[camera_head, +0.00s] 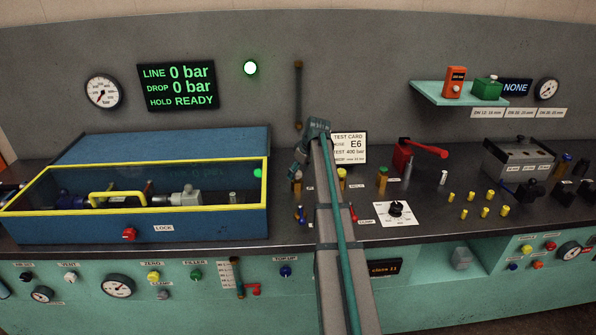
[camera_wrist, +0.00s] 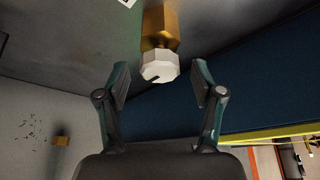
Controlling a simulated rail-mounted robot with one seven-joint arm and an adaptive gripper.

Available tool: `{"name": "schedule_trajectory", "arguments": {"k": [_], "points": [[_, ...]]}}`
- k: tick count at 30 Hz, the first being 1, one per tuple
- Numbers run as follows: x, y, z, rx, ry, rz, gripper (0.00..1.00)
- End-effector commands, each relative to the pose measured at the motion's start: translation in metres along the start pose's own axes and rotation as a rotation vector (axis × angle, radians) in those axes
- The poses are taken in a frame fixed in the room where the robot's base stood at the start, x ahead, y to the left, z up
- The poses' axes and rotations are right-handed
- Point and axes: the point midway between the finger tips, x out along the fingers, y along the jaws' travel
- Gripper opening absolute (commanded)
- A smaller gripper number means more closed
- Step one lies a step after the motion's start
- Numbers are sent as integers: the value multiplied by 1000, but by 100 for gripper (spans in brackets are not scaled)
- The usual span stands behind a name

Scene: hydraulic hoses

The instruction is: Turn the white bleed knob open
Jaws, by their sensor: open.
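The white bleed knob (camera_wrist: 159,67) is a faceted white cap on the end of a brass block (camera_wrist: 160,27) in the wrist view. My gripper (camera_wrist: 162,80) is open, with one finger on each side of the knob. Gaps show between both fingers and the knob, and nothing is held. In the head view my gripper (camera_head: 297,168) points down just right of the blue test box, at the back of the bench. My arm and gripper largely hide the knob there, so I cannot make it out clearly.
The blue box (camera_head: 200,221) with a yellow-framed window stands close on the left. Small fittings, a black dial on a white plate (camera_head: 396,212) and a red-handled pump (camera_head: 403,157) stand right of my arm. The display (camera_head: 178,87) reads 0 bar and READY.

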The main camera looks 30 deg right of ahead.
Motion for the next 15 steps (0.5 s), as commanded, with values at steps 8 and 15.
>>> {"name": "schedule_trajectory", "arguments": {"k": [8, 15], "points": [[0, 0, 0, 0, 0, 0, 47], [0, 0, 0, 1, 0, 0, 7]]}}
